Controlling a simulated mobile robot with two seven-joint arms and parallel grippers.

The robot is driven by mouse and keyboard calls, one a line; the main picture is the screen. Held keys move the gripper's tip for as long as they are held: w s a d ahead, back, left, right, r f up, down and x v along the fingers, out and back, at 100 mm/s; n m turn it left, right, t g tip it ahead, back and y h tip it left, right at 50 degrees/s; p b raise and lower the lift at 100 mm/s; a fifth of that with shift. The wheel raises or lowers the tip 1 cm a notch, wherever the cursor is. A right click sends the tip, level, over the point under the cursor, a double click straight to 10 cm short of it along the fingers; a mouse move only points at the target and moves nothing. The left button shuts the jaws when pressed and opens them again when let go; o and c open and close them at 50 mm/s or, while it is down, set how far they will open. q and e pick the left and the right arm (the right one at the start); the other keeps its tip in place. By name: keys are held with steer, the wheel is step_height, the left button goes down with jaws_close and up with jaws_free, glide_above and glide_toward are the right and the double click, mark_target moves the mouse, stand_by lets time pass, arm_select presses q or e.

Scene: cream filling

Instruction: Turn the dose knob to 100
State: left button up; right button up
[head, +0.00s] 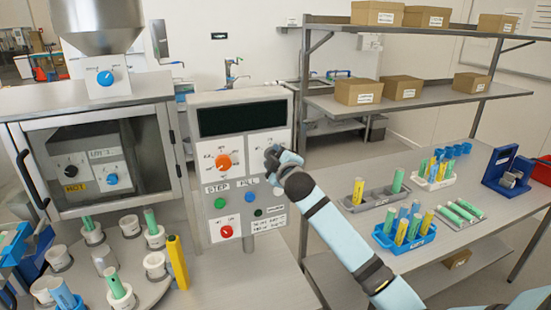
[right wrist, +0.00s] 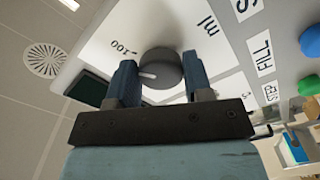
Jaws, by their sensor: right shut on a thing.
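The control panel (head: 240,130) stands upright at the middle of the head view, with a dark display at its top. My right gripper (head: 273,158) reaches its right-hand dial from the right and covers most of it. In the right wrist view, the fingers of my right gripper (right wrist: 156,85) are shut on the dark grey dose knob (right wrist: 165,68), one on each side. The knob's white mark points left, a little below the direction of the printed "100" label (right wrist: 125,47). My left gripper is not in view.
An orange knob (head: 223,162), a green button (head: 220,203), a blue button (head: 250,196) and a red knob (head: 227,232) share the panel. A carousel (head: 130,270) with tubes stands left. Tube racks (head: 405,240) stand on the right table.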

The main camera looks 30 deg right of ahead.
steer(key=o, duration=0.9)
steer(key=b+v, duration=0.3)
steer(key=v, duration=1)
steer(key=shift+s+a, duration=0.2)
steer(key=shift+s, duration=0.15)
